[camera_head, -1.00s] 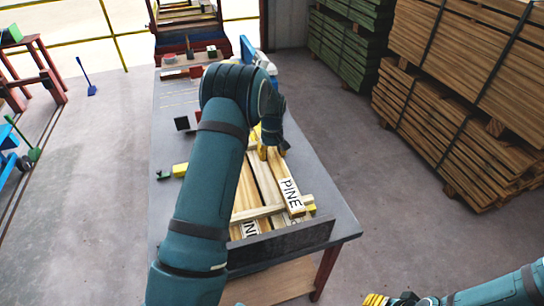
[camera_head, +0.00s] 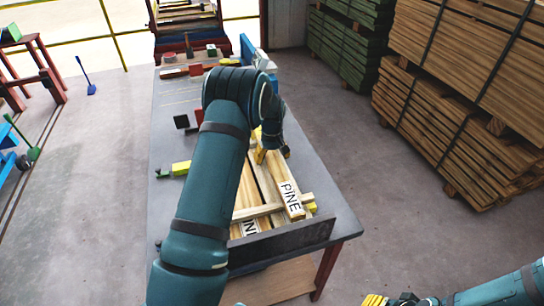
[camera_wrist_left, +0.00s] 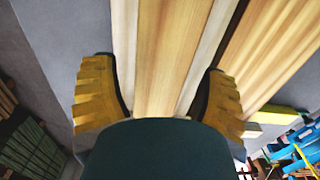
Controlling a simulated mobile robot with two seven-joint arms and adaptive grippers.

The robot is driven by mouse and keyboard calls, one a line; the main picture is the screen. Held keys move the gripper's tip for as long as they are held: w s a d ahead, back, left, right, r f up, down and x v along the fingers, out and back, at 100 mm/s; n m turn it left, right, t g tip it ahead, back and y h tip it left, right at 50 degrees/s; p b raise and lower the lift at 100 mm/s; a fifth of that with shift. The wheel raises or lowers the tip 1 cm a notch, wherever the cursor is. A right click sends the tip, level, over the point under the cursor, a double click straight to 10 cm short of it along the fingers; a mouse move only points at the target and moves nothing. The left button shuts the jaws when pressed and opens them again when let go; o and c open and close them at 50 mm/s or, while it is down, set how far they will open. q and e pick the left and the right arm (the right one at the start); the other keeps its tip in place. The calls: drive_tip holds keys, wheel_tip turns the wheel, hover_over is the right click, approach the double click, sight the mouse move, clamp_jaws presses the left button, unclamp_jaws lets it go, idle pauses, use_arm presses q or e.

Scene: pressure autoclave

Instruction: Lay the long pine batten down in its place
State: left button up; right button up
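The long pine batten (camera_head: 290,197), with a white PINE label near its front end, lies lengthwise over the other battens, its front part over a crosswise batten (camera_head: 257,212). My left gripper (camera_head: 266,150) is at its farther part. My right gripper (camera_head: 376,300) shows only partly at the bottom edge, away from the table.
The grey table (camera_head: 335,200) has a dark raised board (camera_head: 285,247) along its front end. Small blocks and a blue object (camera_head: 258,60) are at the back. Timber stacks (camera_head: 455,130) stand right.

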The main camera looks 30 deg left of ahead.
sight(272, 157)
use_arm(q)
drive_tip(key=shift+r, duration=0.1)
drive_tip(key=shift+r+p, duration=0.35)
wheel_tip(272, 157, up, 12)
drive_tip(key=p, duration=0.1)
drive_tip(key=shift+r, duration=0.15)
idle(0.6)
